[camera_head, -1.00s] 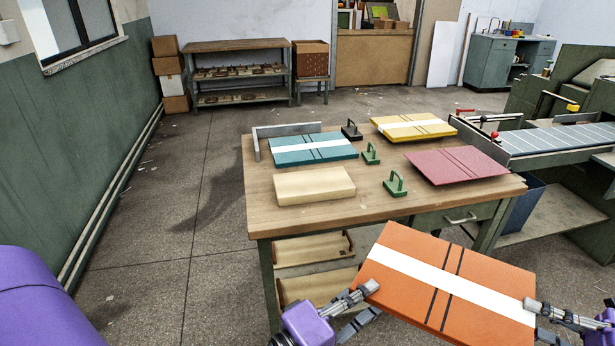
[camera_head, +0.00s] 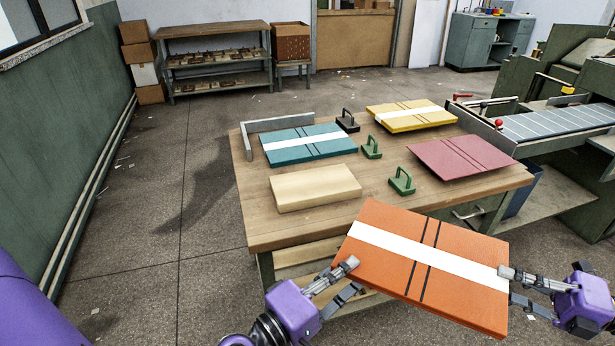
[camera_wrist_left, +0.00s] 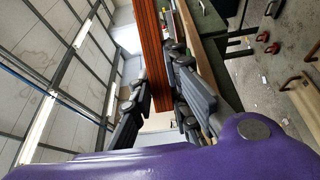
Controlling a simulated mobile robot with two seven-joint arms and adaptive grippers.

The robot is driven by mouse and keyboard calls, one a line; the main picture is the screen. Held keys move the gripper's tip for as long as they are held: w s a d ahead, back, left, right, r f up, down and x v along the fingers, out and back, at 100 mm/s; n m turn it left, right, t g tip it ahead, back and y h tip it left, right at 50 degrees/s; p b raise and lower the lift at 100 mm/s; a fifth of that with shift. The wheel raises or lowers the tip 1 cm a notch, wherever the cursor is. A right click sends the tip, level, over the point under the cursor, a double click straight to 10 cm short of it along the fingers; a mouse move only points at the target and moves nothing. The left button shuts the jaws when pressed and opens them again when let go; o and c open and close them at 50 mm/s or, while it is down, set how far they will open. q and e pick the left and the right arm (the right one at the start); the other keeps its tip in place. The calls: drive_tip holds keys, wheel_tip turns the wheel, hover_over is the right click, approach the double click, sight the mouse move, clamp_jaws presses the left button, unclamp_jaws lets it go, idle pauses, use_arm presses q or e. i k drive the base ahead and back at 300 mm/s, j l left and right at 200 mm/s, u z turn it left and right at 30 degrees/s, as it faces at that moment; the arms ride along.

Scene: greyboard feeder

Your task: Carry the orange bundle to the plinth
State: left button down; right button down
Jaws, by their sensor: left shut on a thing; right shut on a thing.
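The orange bundle (camera_head: 390,233), a flat stack with a white band and two dark straps, is held roughly level in front of the table's near right side. It also shows edge-on in the left wrist view (camera_wrist_left: 149,45). My left gripper (camera_head: 352,276) is shut on its left end. My right gripper (camera_head: 508,285) is shut on its right end. A plain pale cream block (camera_head: 315,187) lies on the table's near left part, its top bare. It may be the plinth; I cannot tell for certain. The bundle hides the table's near right edge.
The wooden table (camera_head: 290,230) bears a teal bundle (camera_head: 290,150), a yellow bundle (camera_head: 410,112), a dark red bundle (camera_head: 460,156), two green handled blocks (camera_head: 402,182), a black one (camera_head: 347,121) and a metal fence (camera_head: 280,124). A roller conveyor (camera_head: 550,122) stands at right. Floor at left is clear.

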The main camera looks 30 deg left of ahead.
sight(314, 183)
drive_tip(key=i+j, duration=0.15)
drive_tip(key=j, duration=0.25)
drive_tip(key=i+j, duration=0.15)
drive_tip(key=j, duration=0.25)
drive_tip(key=i+j, duration=0.1)
drive_tip(key=j, duration=0.35)
drive_tip(key=i+j, duration=0.15)
drive_tip(key=j, duration=0.25)
